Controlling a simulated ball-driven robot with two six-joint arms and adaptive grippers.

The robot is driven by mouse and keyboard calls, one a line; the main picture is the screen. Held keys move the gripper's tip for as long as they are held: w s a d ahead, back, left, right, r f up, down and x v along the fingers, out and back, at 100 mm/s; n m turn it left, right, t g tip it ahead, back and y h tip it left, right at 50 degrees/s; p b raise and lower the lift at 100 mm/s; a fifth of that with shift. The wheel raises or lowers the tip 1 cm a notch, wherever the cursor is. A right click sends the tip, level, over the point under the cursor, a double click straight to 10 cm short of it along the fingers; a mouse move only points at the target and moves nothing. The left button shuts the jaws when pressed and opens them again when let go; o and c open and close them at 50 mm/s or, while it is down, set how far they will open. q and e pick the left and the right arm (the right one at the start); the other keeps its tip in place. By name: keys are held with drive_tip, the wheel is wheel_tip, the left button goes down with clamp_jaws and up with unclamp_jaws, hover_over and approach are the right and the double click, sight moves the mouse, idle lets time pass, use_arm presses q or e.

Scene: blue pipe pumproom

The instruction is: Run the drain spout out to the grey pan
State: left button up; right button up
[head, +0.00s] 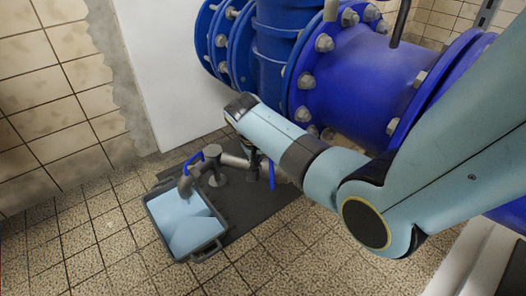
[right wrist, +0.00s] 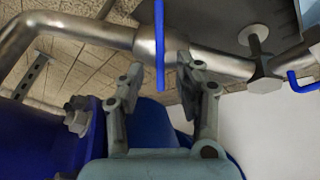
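The grey pan (head: 220,243) sits on the floor at lower left in the head view, pale blue inside. A dark spout (head: 185,184) with a blue handle (head: 191,164) bends down at the pan's far edge. A metal pipe (head: 236,160) runs right from it to a blue lever (head: 271,174). My right gripper is mostly hidden under my wrist in the head view. In the right wrist view my right gripper (right wrist: 158,75) is open, its fingers on either side of the blue lever (right wrist: 159,45); I cannot tell whether they touch it. My left gripper is not in view.
Large blue flanged pipes (head: 360,80) with bolts stand close behind my right wrist. A dark mat (head: 245,212) lies under the pipework. Tiled floor is clear in front and at left. A white wall panel (head: 165,70) rises behind. A bolted blue flange (right wrist: 90,130) is close left of the gripper.

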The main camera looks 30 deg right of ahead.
drive_tip(key=v, duration=0.5)
idle(0.4)
